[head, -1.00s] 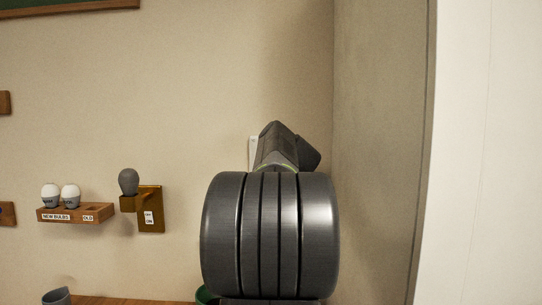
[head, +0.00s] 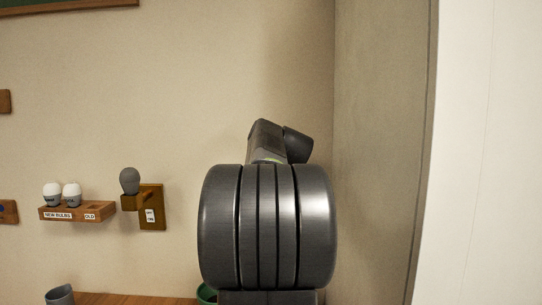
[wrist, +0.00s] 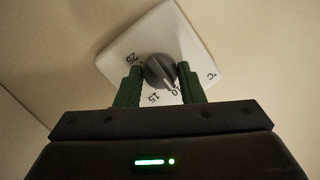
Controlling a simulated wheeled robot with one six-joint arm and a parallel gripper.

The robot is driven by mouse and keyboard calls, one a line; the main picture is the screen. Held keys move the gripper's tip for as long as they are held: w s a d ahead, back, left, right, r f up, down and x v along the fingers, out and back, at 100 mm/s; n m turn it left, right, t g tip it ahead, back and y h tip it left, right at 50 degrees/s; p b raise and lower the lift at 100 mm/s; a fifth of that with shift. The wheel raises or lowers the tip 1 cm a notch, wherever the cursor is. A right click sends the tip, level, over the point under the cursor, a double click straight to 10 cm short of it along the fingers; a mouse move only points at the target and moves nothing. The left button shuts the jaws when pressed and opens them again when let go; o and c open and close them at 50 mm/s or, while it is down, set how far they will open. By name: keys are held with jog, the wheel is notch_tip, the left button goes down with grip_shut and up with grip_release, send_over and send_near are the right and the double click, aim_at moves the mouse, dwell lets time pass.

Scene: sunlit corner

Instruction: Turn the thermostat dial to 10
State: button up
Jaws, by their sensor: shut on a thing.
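In the wrist view, the thermostat is a white square plate (wrist: 127,47) on the wall, seen tilted. Its round dark grey dial (wrist: 159,71) sits at the middle, with 25, 15 and 10 printed around it. A pale pointer mark on the dial faces down and slightly right, close to the 10; I cannot tell if it lines up exactly. My gripper (wrist: 158,74) has its green fingers on both sides of the dial and is shut on it. In the head view, my arm hides the thermostat and the gripper.
On the wall to the left, a wooden shelf (head: 76,213) holds white bulbs, and a grey bulb (head: 129,181) stands on a wooden switch mount (head: 152,207). A grey cup (head: 60,296) and a green container (head: 206,294) stand low down. A wall corner is close on the right.

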jog(key=o, duration=1)
jog(key=b+v, duration=0.3)
jog(key=v, duration=1)
jog(key=shift+s+d+r+b, duration=0.1)
jog(key=shift+s+d+b, duration=0.05)
jog(key=shift+s+b, duration=0.25)
jog(key=shift+w, duration=0.15)
jog(key=p+x, duration=0.3)
jog(key=x, duration=1)
jog(key=shift+w+p, duration=0.3)
jog(key=shift+p, duration=0.1)
